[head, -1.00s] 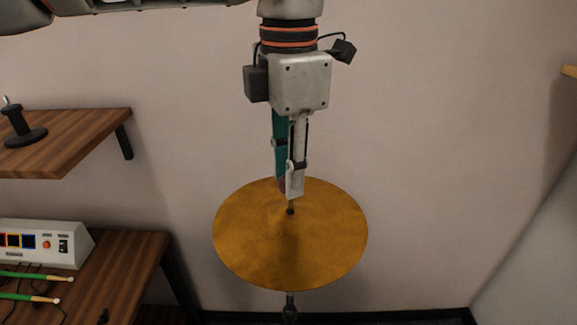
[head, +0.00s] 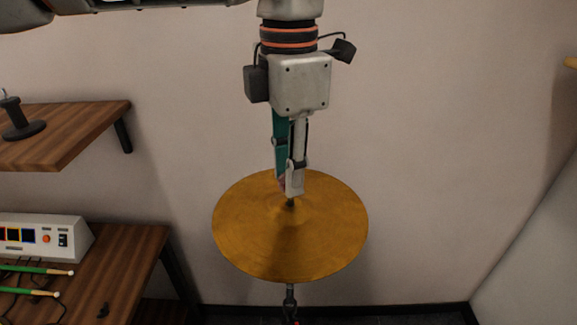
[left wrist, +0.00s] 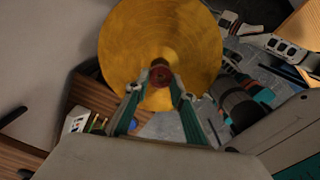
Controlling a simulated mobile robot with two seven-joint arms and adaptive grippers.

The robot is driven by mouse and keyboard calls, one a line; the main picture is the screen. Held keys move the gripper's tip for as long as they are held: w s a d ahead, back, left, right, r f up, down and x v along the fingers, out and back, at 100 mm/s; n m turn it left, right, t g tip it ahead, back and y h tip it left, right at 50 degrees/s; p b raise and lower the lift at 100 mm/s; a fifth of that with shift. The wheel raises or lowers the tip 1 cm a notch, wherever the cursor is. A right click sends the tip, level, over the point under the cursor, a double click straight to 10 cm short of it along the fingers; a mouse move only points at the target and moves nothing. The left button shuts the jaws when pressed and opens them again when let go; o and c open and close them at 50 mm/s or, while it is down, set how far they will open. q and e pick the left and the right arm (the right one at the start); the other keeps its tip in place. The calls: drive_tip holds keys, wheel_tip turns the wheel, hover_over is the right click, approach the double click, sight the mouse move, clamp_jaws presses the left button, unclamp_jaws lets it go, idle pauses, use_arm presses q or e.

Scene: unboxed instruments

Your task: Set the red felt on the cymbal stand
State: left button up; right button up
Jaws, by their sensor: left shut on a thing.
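The cymbal stand shows as a dark post tip (head: 290,203) at the cymbal's centre and a short length of pole (head: 290,296) below it. The gold cymbal (head: 250,235) lies on the stand, nearly level. My left gripper (head: 288,189) points down just above the post tip and is shut on the red felt. Only a small reddish edge of the felt (head: 282,184) shows in the head view. In the left wrist view the felt (left wrist: 160,76) sits between the fingertips, over the cymbal's centre. I cannot tell if it touches the post.
A wooden shelf (head: 70,130) with a black stand-like piece (head: 20,120) is at left. Below it, a wooden table (head: 130,260) holds a white control box (head: 45,237) and green sticks (head: 35,270). The wall behind and the space right of the cymbal are clear.

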use_arm(q)
drive_tip(key=shift+f, duration=0.3)
drive_tip(key=shift+f, duration=0.35)
drive_tip(key=shift+f+b, duration=0.65)
drive_tip(key=shift+f, duration=0.3)
drive_tip(key=o, duration=0.7)
wheel_tip(320, 180, up, 12)
drive_tip(key=shift+r, duration=0.1)
drive_tip(key=shift+s, duration=0.1)
